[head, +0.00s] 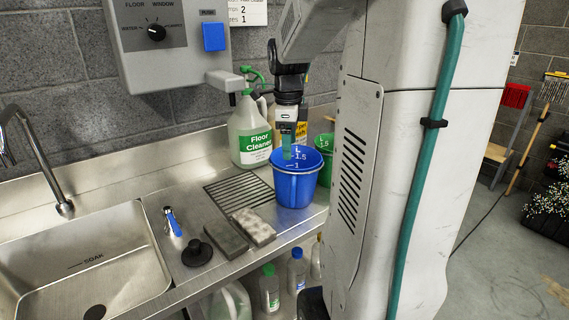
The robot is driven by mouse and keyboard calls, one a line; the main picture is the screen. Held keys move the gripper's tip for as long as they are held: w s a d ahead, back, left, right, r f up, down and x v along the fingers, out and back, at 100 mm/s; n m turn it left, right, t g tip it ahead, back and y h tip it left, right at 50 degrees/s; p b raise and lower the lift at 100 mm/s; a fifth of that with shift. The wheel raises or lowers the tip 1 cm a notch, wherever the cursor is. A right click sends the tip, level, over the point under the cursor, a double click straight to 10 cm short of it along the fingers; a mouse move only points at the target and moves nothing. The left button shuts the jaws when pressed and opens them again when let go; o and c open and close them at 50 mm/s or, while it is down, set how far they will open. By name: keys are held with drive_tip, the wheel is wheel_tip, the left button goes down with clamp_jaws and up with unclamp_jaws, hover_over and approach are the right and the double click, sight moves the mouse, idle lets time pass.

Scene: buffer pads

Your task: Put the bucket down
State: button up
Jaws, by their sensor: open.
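The blue bucket (296,188) stands upright on the steel counter, to the right of the drain grate. White volume marks show on its inside wall. My gripper (288,152) points down at the bucket's rim from above. It is open, with one teal finger showing over the bucket's back inner edge. The other finger is hard to make out. Whether a finger touches the rim cannot be told.
A green bucket (325,145) stands just behind, partly hidden by my body. A Floor Cleaner jug (249,135) stands left of the blue bucket. Two sponge-like blocks (254,227), a black plug (196,252) and a sink (95,265) lie to the left. Bottles stand under the counter.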

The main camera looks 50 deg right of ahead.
drive_tip(key=s+a+r+n, duration=0.1)
drive_tip(key=s+a+n, duration=0.1)
drive_tip(key=a+n, duration=0.5)
drive_tip(key=s+a+r+n, duration=0.1)
drive_tip(key=s+a+n, duration=0.1)
drive_tip(key=a+n, duration=0.45)
drive_tip(key=s+a+f+n+t, duration=0.1)
drive_tip(key=s+a+f+n, duration=0.1)
drive_tip(key=s+a+n, duration=0.8)
drive_tip(key=a+n, duration=0.3)
drive_tip(key=n, duration=0.3)
drive_tip(key=shift+s+a+f+y, duration=0.25)
drive_tip(key=shift+s+a+y, duration=0.05)
drive_tip(key=shift+s+a, duration=0.1)
